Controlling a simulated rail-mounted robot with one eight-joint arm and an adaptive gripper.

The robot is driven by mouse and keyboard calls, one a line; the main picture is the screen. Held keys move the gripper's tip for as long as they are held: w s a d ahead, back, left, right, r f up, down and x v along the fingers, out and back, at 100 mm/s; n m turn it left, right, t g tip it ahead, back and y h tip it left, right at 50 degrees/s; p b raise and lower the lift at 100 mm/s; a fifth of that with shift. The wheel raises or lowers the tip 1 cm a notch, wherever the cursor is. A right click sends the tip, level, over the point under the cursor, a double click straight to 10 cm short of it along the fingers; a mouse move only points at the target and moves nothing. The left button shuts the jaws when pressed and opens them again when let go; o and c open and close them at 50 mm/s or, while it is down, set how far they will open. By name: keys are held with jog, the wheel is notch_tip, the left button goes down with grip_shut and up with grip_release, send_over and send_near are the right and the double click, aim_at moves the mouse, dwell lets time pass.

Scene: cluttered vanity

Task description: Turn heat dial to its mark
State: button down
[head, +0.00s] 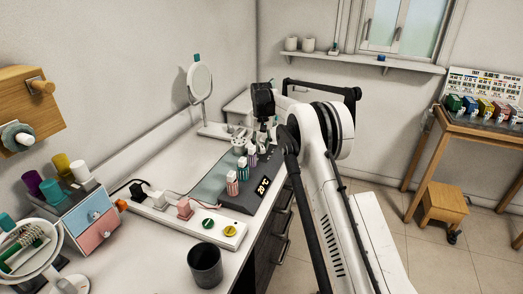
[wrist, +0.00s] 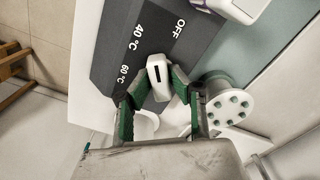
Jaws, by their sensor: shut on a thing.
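The heat dial (wrist: 159,78) is a white knob with a short black line on its face, set on a dark panel (wrist: 200,60). The panel carries the printed words OFF, 40 °C and 60 °C. The black line points up in the wrist view, roughly between OFF and 40 °C. My gripper (wrist: 155,88) has green-padded fingers on both sides of the knob and is shut on it. In the head view, my black wrist (head: 263,100) is over the far end of the counter, and the dial cannot be made out there.
A round white piece with green studs (wrist: 230,106) sits close beside my right finger. A round mirror (head: 200,82) stands behind. A dark cup (head: 205,265) is at the front.

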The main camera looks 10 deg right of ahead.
aim_at(261, 145)
jog(key=n+b, duration=0.1)
jog(key=n, duration=0.4)
jog(key=shift+b, duration=0.35)
dwell(0.4)
jog(key=c, duration=1.6)
grip_release()
notch_tip(261, 145, up, 12)
jog(key=shift+r, duration=0.1)
